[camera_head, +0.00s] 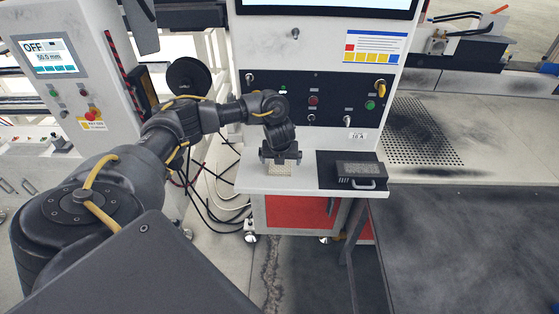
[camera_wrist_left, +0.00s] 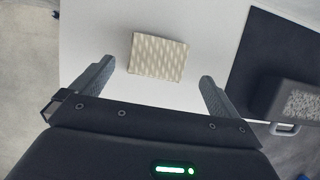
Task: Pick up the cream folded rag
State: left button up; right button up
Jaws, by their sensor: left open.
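The cream folded rag (camera_wrist_left: 158,56) lies flat on a white ledge, a small patterned rectangle seen in the left wrist view. In the head view the rag (camera_head: 280,169) shows just below my left gripper, partly hidden by it. My left gripper (camera_head: 281,158) is over the ledge and points down. In the left wrist view its two fingers (camera_wrist_left: 157,80) are wide apart, with the rag between and a little beyond their tips. The fingers do not appear to touch it. My right gripper is not in view.
A dark box with a handle (camera_head: 361,174) sits on a black mat (camera_head: 330,157) to the right of the rag on the white ledge (camera_head: 250,181). A control panel (camera_head: 335,97) rises behind. A dark bench (camera_head: 470,240) is at the right.

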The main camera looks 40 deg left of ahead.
aim_at(280, 167)
pick_arm(q)
jog(key=x, duration=0.4)
jog(key=shift+a+f+p, duration=0.35)
jog(key=shift+p, duration=0.05)
jog(key=c, duration=0.9)
